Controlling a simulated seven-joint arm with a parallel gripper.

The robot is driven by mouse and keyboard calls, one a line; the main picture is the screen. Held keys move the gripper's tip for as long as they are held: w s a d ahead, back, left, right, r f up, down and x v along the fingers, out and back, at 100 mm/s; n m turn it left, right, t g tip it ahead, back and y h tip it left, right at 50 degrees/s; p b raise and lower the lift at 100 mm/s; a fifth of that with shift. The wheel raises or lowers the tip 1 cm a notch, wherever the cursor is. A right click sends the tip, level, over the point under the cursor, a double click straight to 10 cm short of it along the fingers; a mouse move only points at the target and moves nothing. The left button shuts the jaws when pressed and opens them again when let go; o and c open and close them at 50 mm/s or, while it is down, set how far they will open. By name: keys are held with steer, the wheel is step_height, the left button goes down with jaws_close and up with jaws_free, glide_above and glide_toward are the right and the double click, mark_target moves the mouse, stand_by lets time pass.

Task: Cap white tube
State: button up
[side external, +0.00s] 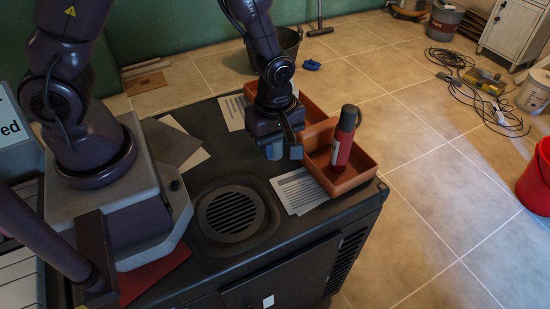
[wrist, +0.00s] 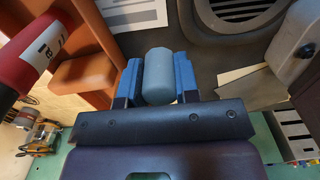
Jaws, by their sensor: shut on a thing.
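My gripper (side external: 277,148) is shut on a grey-blue cylinder (wrist: 158,70). In the wrist view the cylinder sits between the two blue fingers (wrist: 157,84), with its rounded end showing. In the side view its lower part hangs below the fingers, above the dark cabinet top, just left of the front orange tray (side external: 352,179). A red tube (side external: 342,150) with a dark top and a white label stands upright in that tray. It also shows at the upper left of the wrist view (wrist: 35,32). I see no plainly white tube; whether the held cylinder is a tube or cap I cannot tell.
A second orange tray (side external: 312,108) adjoins behind. Printed sheets (side external: 298,192) lie by the front tray. A round vent grille (side external: 231,213) is set in the cabinet top (side external: 290,235). A red bucket (side external: 537,178) and loose cables (side external: 485,100) are on the floor.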

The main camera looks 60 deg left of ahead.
steer(key=w+a+r+n, duration=0.1)
steer(key=w+a+r, duration=0.2)
steer(key=a+r, duration=0.1)
steer(key=w+a+r+n, duration=0.2)
steer(key=w+a+r, duration=0.2)
steer(key=r, duration=0.1)
steer(key=w+a+r+n, duration=0.2)
steer(key=w+a+r, duration=0.1)
steer(key=a+r, duration=0.1)
steer(key=shift+w+a+r, duration=0.2)
steer(key=shift+a+r, duration=0.05)
steer(key=shift+r, duration=0.3)
steer(key=shift+f, duration=2.65)
steer(key=shift+f, duration=2.1)
steer(key=o, duration=1.4)
steer(key=shift+o, duration=0.2)
